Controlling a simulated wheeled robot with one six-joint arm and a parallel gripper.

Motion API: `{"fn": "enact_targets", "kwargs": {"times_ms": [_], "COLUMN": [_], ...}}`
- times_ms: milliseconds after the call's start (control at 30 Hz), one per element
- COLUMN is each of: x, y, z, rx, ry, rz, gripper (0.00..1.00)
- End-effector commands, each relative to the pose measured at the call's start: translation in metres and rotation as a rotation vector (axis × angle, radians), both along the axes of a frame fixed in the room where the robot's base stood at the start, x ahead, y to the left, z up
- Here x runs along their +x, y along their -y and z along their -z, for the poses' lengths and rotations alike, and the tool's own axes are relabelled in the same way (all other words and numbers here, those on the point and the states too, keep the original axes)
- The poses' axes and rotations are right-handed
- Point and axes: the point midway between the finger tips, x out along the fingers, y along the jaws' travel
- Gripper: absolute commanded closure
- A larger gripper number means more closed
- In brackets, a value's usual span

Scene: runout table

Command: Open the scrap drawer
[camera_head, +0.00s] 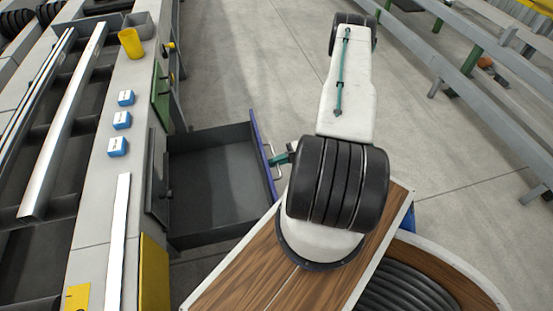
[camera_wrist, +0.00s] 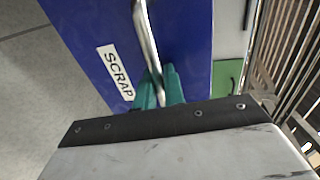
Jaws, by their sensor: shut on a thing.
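The scrap drawer (camera_head: 215,175) stands pulled well out from the side of the runout table in the head view. Its dark tray looks empty. Its blue front (camera_wrist: 95,40) carries a white label reading SCRAP in the wrist view. The metal handle (camera_wrist: 147,38) is a bar on that front. My gripper (camera_wrist: 160,80) has green fingers, closed around the handle bar. In the head view my gripper (camera_head: 281,158) is at the handle on the drawer's right side, partly hidden by my arm.
The runout table (camera_head: 97,205) runs along the left, with blue labelled blocks (camera_head: 122,120) and a yellow cup (camera_head: 131,43) on it. A green front (camera_head: 161,95) and a yellow front (camera_head: 153,275) flank the drawer. Concrete floor (camera_head: 230,60) is clear beyond it. Grey rails (camera_head: 450,60) stand at right.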

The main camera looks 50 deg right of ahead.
Motion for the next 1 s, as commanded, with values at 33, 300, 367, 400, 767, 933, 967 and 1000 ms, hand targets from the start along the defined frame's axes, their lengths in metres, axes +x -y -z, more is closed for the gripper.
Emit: {"fn": "enact_targets", "kwargs": {"times_ms": [33,300,367,400,767,933,967,1000], "x": [-0.001,-0.001,-0.001,-0.001,-0.001,-0.006,-0.008,-0.011], "y": [-0.003,-0.004,-0.004,-0.004,-0.003,0.005,0.008,0.013], "z": [0.0,0.0,0.0,0.0,0.0,-0.002,-0.002,-0.003], "rx": [0.002,0.002,0.002,0.002,0.002,0.0,0.0,-0.001], "ry": [-0.001,-0.002,-0.002,-0.002,-0.001,-0.001,0.0,-0.001], "rz": [-0.01,-0.019,-0.019,-0.019,-0.016,-0.013,-0.012,-0.011], "gripper": [1.0,1.0,1.0,1.0,0.71,0.71,0.71,0.71]}}
